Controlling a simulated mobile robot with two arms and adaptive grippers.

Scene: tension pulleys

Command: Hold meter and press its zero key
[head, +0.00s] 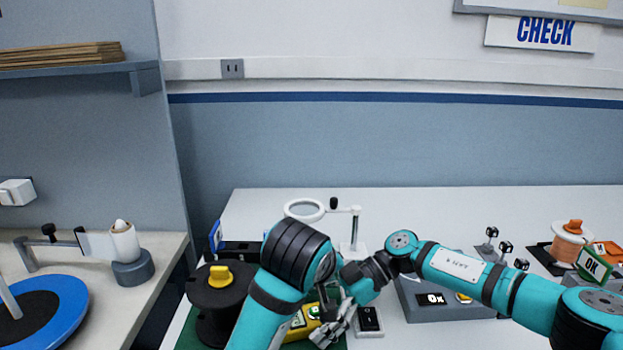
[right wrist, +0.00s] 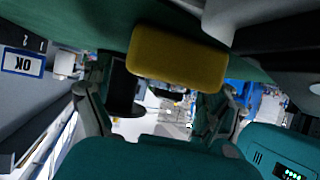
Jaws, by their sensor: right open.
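The yellow meter (head: 300,326) lies on the green mat at the front of the bench, partly hidden behind my left arm. A green round spot shows on it in the head view; I cannot make out which key is the zero key. My right gripper (head: 337,326) is just to the right of the meter, pointing down, and is open. In the right wrist view a yellow block (right wrist: 176,58), likely the meter, shows beyond the spread fingertips of that gripper (right wrist: 160,108). Nothing shows held. My left arm covers part of the mat; its gripper is hidden.
A dark pulley with a yellow knob (head: 219,276) stands left of my left arm. A magnifier on a stand (head: 305,210) is behind. A small black-and-white device (head: 369,321) lies right of my right gripper. A grey box with a display (head: 432,299) stands farther right.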

